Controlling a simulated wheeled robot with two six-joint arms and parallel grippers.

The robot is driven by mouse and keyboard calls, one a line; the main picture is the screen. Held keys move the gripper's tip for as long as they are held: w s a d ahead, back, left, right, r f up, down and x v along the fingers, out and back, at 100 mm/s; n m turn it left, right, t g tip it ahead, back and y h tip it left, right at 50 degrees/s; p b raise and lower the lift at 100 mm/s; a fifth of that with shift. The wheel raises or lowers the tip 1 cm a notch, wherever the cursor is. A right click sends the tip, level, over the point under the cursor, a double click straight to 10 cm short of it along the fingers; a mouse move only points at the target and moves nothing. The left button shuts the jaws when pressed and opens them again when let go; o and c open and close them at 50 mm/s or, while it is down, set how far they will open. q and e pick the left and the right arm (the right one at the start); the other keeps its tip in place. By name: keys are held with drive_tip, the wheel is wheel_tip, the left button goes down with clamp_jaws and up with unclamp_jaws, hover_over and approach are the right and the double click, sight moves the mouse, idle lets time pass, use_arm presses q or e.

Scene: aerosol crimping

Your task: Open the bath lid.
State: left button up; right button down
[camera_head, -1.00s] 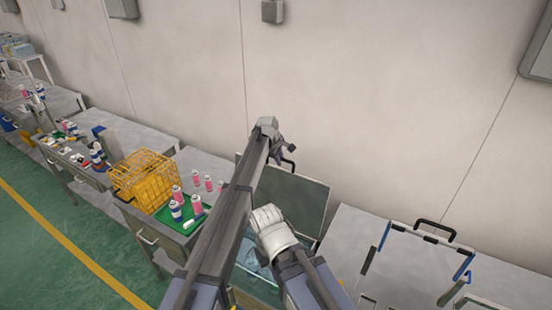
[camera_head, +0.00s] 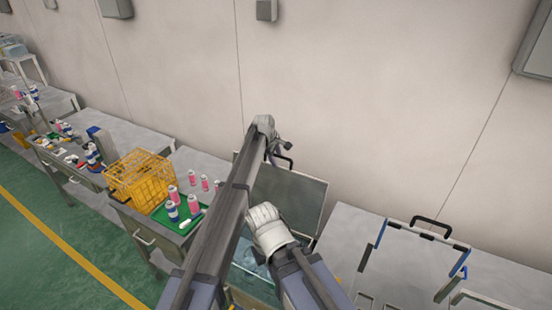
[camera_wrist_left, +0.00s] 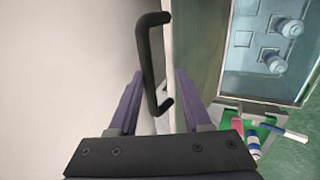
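The bath lid (camera_head: 296,195) is a grey-green panel standing up, tilted toward the wall, behind the bath (camera_head: 252,286) in the head view. The bath is uncovered and partly hidden by my arms. In the left wrist view, the lid (camera_wrist_left: 203,40) stands nearly edge-on, with its black handle (camera_wrist_left: 147,60) on the outer side. My left gripper (camera_wrist_left: 160,85) is open, its fingers apart on either side of the handle and lid edge. In the head view my left gripper (camera_head: 280,148) is at the lid's top. My right arm is in front of the bath; its gripper fingers do not show.
Left of the bath stand a yellow basket (camera_head: 142,180) and a green tray (camera_head: 168,217) with several cans. To the right is a grey table (camera_head: 350,228) with a frame and black handle (camera_head: 432,225). The wall (camera_head: 380,90) is close behind the lid.

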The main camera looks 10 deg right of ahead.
use_arm(q)
drive_tip(key=shift+r, duration=0.1)
drive_tip(key=shift+s+a+r+p, duration=0.15)
drive_tip(key=shift+r+p, duration=0.25)
drive_tip(key=shift+p, duration=0.1)
drive_tip(key=s+a+r+p, duration=0.1)
drive_tip(key=s+a, duration=0.6)
drive_tip(key=s, duration=0.3)
drive_tip(key=shift+s+a+r+p, duration=0.2)
drive_tip(key=shift+a+r+p, duration=0.05)
drive_tip(key=shift+r+p, duration=0.1)
